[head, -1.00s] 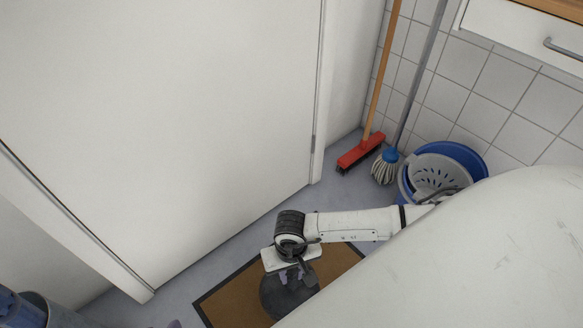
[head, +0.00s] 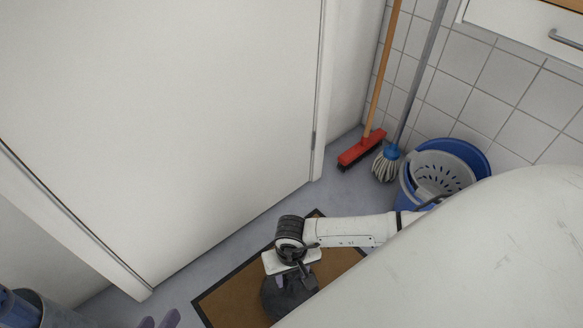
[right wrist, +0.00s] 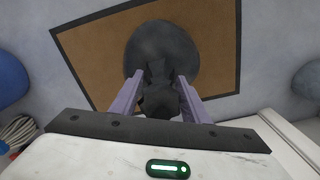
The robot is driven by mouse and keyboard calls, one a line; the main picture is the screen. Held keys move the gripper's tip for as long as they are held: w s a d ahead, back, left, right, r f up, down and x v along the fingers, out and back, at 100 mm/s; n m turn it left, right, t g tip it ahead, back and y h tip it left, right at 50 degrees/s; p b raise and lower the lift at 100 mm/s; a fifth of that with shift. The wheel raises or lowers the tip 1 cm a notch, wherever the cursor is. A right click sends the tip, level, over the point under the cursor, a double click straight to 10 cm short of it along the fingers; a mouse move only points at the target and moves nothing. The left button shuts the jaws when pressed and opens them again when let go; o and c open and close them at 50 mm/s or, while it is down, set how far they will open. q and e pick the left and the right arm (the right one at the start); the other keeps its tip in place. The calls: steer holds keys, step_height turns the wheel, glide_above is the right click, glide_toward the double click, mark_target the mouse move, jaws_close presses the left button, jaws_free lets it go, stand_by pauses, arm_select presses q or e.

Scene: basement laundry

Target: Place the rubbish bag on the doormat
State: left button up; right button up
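The rubbish bag (head: 287,299) is a dark grey, round bag with a bunched neck. In the right wrist view the bag (right wrist: 163,50) lies over the middle of the brown doormat (right wrist: 100,50), which has a dark border. The doormat (head: 226,300) lies in front of the door in the head view. My right gripper (right wrist: 160,82) has its two fingers on either side of the bag's neck and looks closed on it. I cannot tell whether the bag's underside touches the mat. My left gripper (head: 159,320) shows only two fingertips at the bottom edge, apart and empty.
A white door (head: 170,120) stands behind the mat. A red broom (head: 361,149), a mop (head: 386,165) and blue and grey buckets (head: 440,172) stand by the tiled wall. A grey bin (head: 55,312) is at the bottom left. Bare floor surrounds the mat.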

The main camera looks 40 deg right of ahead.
steer(key=shift+r+p, duration=0.25)
steer(key=shift+p, duration=0.05)
step_height(320, 180, up, 11)
steer(key=p, duration=0.4)
steer(key=shift+f+p, duration=0.1)
steer(key=shift+p, duration=0.2)
arm_select(q)
steer(key=shift+g+y, duration=0.5)
steer(key=shift+y, duration=0.4)
steer(key=shift+s+a+f, duration=0.3)
steer(key=shift+a+f, duration=0.35)
steer(key=shift+a, duration=0.15)
steer(key=shift+s+a+f, duration=0.3)
steer(key=shift+a+f, duration=0.35)
steer(key=shift+a, duration=0.1)
arm_select(e)
steer(key=shift+r, duration=0.5)
